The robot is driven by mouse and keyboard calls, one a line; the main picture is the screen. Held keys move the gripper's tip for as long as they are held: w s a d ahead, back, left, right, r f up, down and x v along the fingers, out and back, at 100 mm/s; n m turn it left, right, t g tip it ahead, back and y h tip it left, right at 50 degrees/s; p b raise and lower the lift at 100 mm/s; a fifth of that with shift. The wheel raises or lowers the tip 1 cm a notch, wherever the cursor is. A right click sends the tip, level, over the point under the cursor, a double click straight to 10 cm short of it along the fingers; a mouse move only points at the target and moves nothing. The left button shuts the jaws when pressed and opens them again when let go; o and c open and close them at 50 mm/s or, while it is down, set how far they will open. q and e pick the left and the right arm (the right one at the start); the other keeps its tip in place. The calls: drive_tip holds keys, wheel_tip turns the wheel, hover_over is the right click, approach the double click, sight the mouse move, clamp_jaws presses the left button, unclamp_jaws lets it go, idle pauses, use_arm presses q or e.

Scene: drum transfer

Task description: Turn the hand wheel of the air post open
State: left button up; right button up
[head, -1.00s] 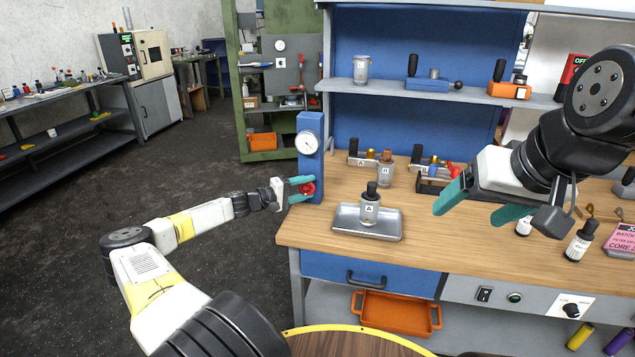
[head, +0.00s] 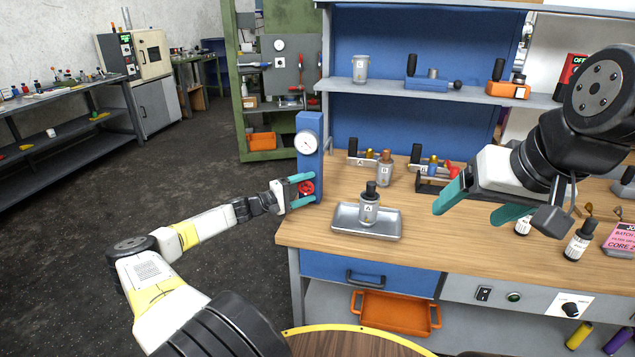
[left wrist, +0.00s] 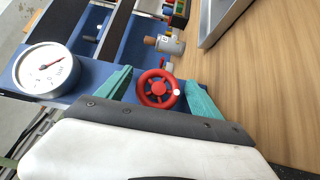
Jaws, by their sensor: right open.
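The air post (head: 309,122) is a blue upright at the bench's left end, with a round white gauge (head: 307,144) near its top. Its red hand wheel (head: 306,188) is low on the post and also shows in the left wrist view (left wrist: 158,88). My left gripper (head: 304,190) is open with its teal fingers on either side of the wheel. In the left wrist view the fingers stand apart from the rim, with small gaps. My right gripper (head: 480,205) is open and empty above the bench's right part.
A metal tray (head: 345,230) with a labelled bottle (head: 370,205) on it stands right of the post on the wooden bench (head: 440,260). A blue shelf unit rises at the back. The floor left of the bench is clear.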

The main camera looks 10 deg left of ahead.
use_arm(q)
drive_tip(key=shift+a, duration=0.2)
drive_tip(key=shift+s+a, duration=0.15)
drive_tip(key=shift+a, duration=0.1)
drive_tip(key=v, duration=0.7)
drive_tip(key=s+d+r+m+g+y, duration=0.25)
drive_tip(key=s+d+m+g, duration=0.3)
drive_tip(key=d, duration=0.35)
drive_tip(key=s+d+r+m+g+y, duration=0.2)
drive_tip(key=s+d+r+m+g, duration=0.15)
drive_tip(key=s+d+g, duration=0.5)
drive_tip(key=s+a+r+t+y, duration=0.3)
drive_tip(key=s+r+t+y, duration=0.3)
drive_tip(key=s+r, duration=1.6)
drive_tip(key=s+t, duration=0.1)
drive_tip(key=s, duration=0.2)
drive_tip(key=shift+r+t+y, duration=0.3)
drive_tip(key=shift+t+y, duration=0.05)
drive_tip(key=shift+t, duration=0.05)
